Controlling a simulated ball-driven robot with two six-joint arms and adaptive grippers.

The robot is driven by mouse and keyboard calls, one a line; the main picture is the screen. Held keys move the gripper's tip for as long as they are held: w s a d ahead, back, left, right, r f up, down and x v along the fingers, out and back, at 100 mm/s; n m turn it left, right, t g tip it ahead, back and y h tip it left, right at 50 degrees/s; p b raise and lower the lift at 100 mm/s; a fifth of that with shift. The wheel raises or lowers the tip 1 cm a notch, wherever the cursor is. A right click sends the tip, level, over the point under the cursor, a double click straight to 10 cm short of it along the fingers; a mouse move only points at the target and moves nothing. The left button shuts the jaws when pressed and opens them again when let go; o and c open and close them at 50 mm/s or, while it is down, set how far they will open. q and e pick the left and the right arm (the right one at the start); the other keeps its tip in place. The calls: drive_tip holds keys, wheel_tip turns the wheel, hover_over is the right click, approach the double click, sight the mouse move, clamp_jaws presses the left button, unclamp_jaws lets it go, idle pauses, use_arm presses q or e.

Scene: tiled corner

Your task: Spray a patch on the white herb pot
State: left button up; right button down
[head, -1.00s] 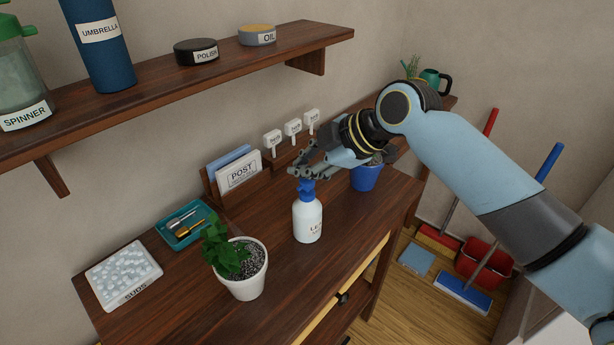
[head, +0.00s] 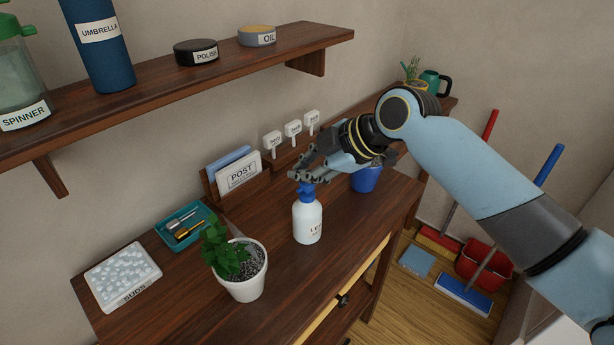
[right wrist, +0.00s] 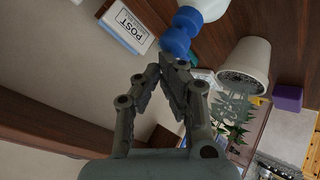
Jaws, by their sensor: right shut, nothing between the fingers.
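The white herb pot (head: 245,288) with a leafy green plant (head: 228,252) stands upright on the dark wooden desk. It also shows in the right wrist view (right wrist: 247,57). A white spray bottle (head: 307,222) with a blue head (head: 306,190) stands upright to its right. My right gripper (head: 296,175) is shut and empty at the top of the blue head. In the right wrist view its fingertips (right wrist: 168,62) are close beside the blue head (right wrist: 178,38); contact is unclear. A faint pale streak (head: 236,228) shows behind the plant. My left gripper is out of view.
A teal tray (head: 207,212) with small tools and a white suds dish (head: 122,298) lie left of the pot. A post holder (head: 212,193) and blue pot (head: 367,180) stand behind the bottle. A shelf (head: 150,92) overhangs the back.

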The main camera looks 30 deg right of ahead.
sight(305, 183)
drive_tip(key=shift+r+p, duration=0.3)
drive_tip(key=shift+r, duration=0.15)
wheel_tip(305, 183, up, 6)
drive_tip(key=p, duration=0.5)
drive_tip(key=shift+f, duration=0.1)
idle(1.7)
